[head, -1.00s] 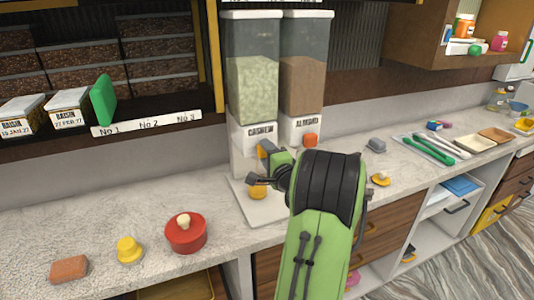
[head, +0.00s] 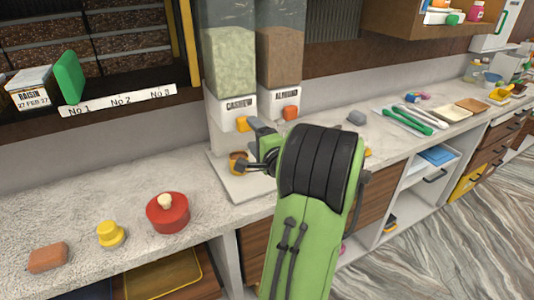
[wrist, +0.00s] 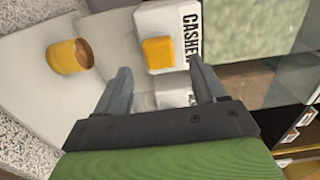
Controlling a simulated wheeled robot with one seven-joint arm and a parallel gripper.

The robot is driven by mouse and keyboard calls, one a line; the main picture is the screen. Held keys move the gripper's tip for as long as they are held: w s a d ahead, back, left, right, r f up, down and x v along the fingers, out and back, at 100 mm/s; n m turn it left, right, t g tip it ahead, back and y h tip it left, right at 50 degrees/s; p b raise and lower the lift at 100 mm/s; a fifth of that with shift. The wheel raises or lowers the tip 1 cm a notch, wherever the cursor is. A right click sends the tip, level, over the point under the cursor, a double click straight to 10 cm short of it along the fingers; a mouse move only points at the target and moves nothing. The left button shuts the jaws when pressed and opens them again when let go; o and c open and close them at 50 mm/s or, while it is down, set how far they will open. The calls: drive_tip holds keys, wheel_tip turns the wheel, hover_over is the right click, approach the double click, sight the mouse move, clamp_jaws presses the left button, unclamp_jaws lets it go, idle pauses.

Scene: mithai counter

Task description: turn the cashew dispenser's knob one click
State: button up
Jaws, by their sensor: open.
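The cashew dispenser (head: 230,62) is a clear hopper of pale green-white pieces above a white body labelled CASHEW. Its yellow knob (head: 242,124) is on the front of that body. In the wrist view the knob (wrist: 158,52) appears as a yellow block between my fingertips, slightly ahead of them; contact cannot be told. My gripper (head: 249,148) is open and empty, in front of the cashew dispenser. Both grey fingers of my gripper (wrist: 160,75) show in the wrist view. A small yellow cup (wrist: 70,56) stands on the white base below, partly behind a finger in the head view.
The almond dispenser (head: 281,60), with an orange knob (head: 290,112), stands immediately right. A red lidded pot (head: 167,213), a yellow knobbed piece (head: 110,234) and a brown block (head: 48,257) sit on the counter at left. A shelf (head: 120,108) overhangs at upper left.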

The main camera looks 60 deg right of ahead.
drive_tip(key=b+v, duration=0.3)
drive_tip(key=v, duration=0.7)
drive_tip(key=shift+s, duration=0.15)
drive_tip(key=shift+a+f, duration=0.1)
drive_tip(key=shift+a, duration=0.05)
drive_tip(key=w+a+f+n+g+y+p, duration=0.1)
drive_tip(key=w+a+n+y, duration=0.2)
drive_tip(key=a+n, duration=0.3)
drive_tip(key=w+a+f+n+g+y+p, duration=0.1)
drive_tip(key=w+a+n+g+y+p, duration=0.2)
drive_tip(key=a, duration=0.6)
drive_tip(key=w+a+n+y, duration=0.4)
drive_tip(key=a+n, duration=0.1)
drive_tip(key=a, duration=0.2)
drive_tip(key=s+a+r+n+g+p, duration=0.1)
drive_tip(key=s+a+n+g+p, duration=0.3)
drive_tip(key=s+a+n, duration=0.6)
drive_tip(key=s+g, duration=0.1)
drive_tip(key=s, duration=0.2)
drive_tip(key=shift+s+r+g+h+p, duration=0.2)
drive_tip(key=shift+r+g+h+p, duration=0.05)
drive_tip(key=shift+g+h+p, duration=0.15)
